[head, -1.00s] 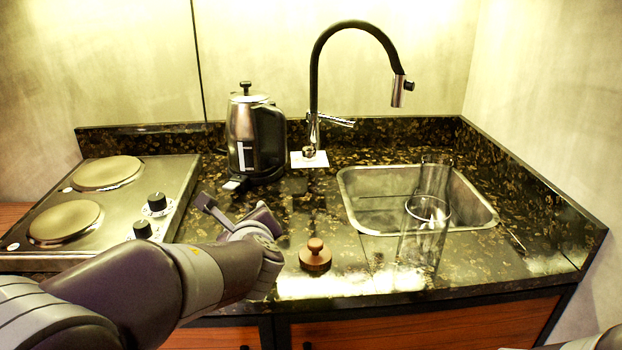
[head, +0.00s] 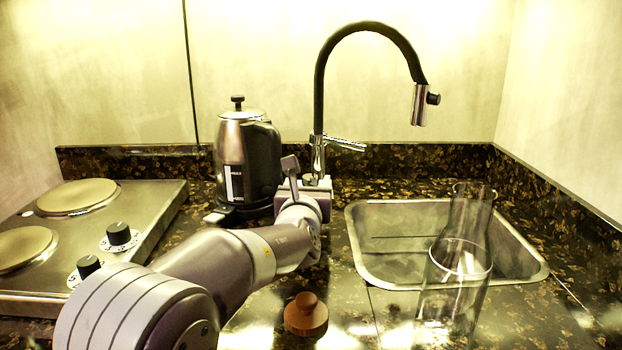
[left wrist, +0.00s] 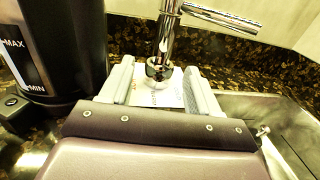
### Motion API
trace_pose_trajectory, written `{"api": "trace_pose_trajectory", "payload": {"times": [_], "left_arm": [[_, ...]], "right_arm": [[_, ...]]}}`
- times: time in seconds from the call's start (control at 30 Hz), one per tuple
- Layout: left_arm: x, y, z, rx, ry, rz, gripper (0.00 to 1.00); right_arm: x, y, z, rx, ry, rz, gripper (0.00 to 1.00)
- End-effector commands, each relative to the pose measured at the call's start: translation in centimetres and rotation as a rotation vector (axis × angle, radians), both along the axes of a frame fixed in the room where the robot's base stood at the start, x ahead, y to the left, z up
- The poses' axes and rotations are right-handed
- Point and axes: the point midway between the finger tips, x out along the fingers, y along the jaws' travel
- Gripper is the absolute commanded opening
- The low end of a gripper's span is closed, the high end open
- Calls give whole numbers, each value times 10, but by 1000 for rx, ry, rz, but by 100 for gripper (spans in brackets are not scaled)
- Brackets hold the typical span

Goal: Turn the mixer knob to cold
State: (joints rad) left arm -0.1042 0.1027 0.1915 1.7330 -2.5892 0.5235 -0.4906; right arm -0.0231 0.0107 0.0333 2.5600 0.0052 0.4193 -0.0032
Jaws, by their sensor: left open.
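The mixer knob (left wrist: 158,69) is a small round chrome knob on a white card with faint marks (left wrist: 172,94), at the foot of the tap (head: 318,155). In the head view my gripper hides the knob. My left gripper (left wrist: 160,86) is open; its two fingers reach toward the knob, one on each side, in the left wrist view. Contact with the knob cannot be made out. In the head view the left gripper (head: 307,180) is in front of the tap base. The tap's side lever (head: 344,143) points right. My right gripper is out of view.
A kettle (head: 232,160) stands close left of my gripper. The sink (head: 375,272) is to the right, with a glass carafe (head: 455,285) at its front. A wooden knobbed piece (head: 306,315) lies in front. A two-plate hob (head: 145,225) is at the left.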

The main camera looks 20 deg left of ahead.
Motion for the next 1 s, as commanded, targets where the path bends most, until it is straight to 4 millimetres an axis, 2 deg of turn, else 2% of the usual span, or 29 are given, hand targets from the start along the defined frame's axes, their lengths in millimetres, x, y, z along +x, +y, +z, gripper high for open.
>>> {"api": "trace_pose_trajectory", "payload": {"times": [0.1, 0.2, 0.57, 0.6, 0.73, 0.77, 0.87, 1.0], "left_arm": [[19, 3, 0, 1, 1, 1, 62], [29, 5, 0, 1, 0, 1, 62], [36, 6, 0, 0, -1, 0, 62], [36, 6, 0, 0, 0, 0, 58], [36, 6, 0, 0, 0, 0, 16], [36, 6, 0, 0, 0, 0, 11], [36, 6, 1, -1, 0, 4, 12], [37, 4, 6, -4, -5, 66, 12]], "right_arm": [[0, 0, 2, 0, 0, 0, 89], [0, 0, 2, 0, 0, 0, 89], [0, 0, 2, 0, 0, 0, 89], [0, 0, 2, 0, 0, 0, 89], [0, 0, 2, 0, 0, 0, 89], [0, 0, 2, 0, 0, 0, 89], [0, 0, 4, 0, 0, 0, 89], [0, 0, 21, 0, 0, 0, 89]]}}
